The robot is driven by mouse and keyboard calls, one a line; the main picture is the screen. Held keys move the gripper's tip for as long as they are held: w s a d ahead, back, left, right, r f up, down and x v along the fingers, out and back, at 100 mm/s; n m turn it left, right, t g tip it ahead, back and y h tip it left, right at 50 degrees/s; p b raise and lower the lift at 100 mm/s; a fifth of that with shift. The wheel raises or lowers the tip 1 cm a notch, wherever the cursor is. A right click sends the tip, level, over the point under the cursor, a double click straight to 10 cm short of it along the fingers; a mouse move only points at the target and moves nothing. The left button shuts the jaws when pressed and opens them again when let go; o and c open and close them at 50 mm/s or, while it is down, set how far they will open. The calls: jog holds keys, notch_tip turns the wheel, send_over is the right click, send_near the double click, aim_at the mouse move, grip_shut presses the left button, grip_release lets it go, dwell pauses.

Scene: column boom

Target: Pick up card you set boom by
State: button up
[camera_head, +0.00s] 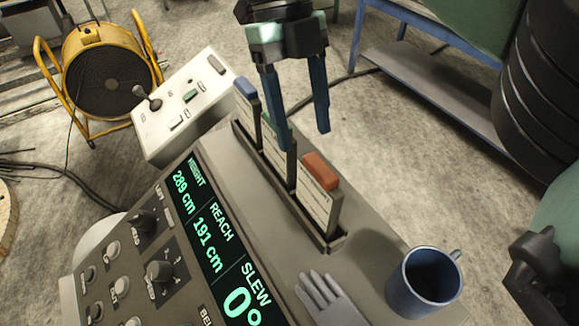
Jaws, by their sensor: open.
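Three cards with printed faces stand upright in a dark rack (331,241) on the console. The left card has a blue tab (246,90), the middle card (276,154) a green tab, and the right card (316,199) an orange-red tab (320,171). The print is too small to read. My gripper (300,143) is open and empty, fingers pointing down over the rack. Its left finger covers most of the green tab; I cannot tell whether it touches. The console display (216,238) reads height 289 cm, reach 191 cm, slew 0°.
A blue mug (424,281) and a grey glove (328,301) are on the console right of the rack. A white control box (188,105) with a lever stands to the left. Knobs (160,271) fill the lower left. A yellow fan (108,75) stands behind.

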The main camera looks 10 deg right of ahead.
aim_at(321, 200)
jog(key=p+x, duration=0.1)
jog(key=x, duration=0.2)
jog(key=d+x, duration=0.1)
jog(key=x, duration=0.2)
jog(key=shift+s+d+f+p, duration=0.15)
jog(key=shift+s+f+p, duration=0.05)
jog(key=shift+s+p, duration=0.15)
jog(key=shift+a+p+x, duration=0.2)
jog(key=shift+p+x, duration=1.2)
jog(key=shift+x, duration=1.6)
jog(key=shift+w, duration=0.1)
grip_shut()
